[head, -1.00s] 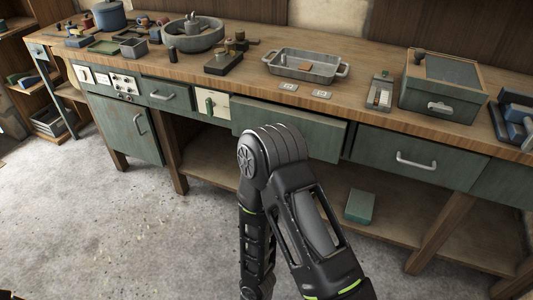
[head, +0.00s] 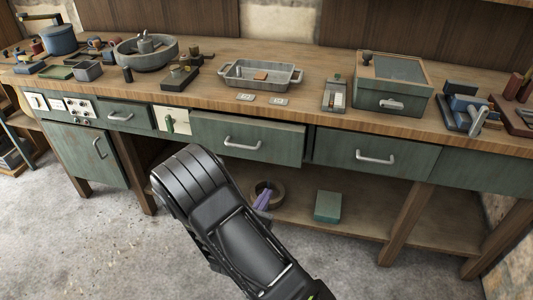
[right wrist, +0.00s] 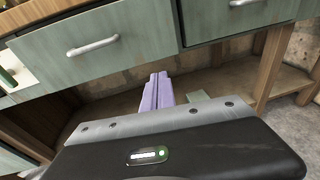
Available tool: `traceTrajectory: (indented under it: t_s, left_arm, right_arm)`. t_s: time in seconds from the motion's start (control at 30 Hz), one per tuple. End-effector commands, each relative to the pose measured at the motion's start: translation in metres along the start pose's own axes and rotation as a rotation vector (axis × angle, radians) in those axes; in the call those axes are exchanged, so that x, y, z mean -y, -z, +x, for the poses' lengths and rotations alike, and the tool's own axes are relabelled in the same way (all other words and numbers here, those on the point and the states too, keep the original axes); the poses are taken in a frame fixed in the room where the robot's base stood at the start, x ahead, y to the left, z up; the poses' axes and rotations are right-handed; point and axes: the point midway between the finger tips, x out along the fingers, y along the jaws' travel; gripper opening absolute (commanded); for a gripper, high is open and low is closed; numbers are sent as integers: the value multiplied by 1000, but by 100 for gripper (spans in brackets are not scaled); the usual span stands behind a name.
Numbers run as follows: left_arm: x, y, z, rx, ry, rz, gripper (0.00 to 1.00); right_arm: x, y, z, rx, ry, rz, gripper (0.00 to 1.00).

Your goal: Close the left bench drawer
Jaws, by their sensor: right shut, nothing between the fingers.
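The left bench drawer (head: 215,130) is a wide green front with a metal handle, under the worktop left of a similar drawer (head: 335,150). Its front stands out a little from the bench, so it is partly open. It also shows in the right wrist view (right wrist: 135,35), at upper left. My right gripper (head: 264,196) is below and in front of this drawer, apart from it, seen past my black arm. Its purple fingers are together and empty, and they show in the right wrist view (right wrist: 157,92). My left gripper is out of view.
The worktop (head: 215,88) above holds a grey tray (head: 285,76), a round basin (head: 147,52) and a green box (head: 392,82). On the lower shelf stand a teal box (head: 328,206) and a round dish (head: 275,187). Bench legs (head: 406,225) flank the shelf. Open floor lies in front.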

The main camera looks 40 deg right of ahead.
Motion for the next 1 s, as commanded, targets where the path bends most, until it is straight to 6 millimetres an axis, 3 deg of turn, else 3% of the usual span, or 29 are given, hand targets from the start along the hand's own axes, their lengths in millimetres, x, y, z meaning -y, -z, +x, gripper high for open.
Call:
traceTrajectory:
  t_s: [0.03,0.17,0.63,0.87,1.0]
  left_arm:
    - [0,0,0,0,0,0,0]
    - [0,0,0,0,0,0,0]
    - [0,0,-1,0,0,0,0]
    - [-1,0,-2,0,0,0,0]
    - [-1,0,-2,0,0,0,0]
  right_arm:
    - [-16,-16,1,58,-58,-8,0]
    - [-36,-36,1,132,-133,-17,0]
    - [-37,-38,8,133,-135,-15,0]
    - [-40,-41,36,134,-133,-14,0]
    - [-44,-45,64,135,-132,-15,0]
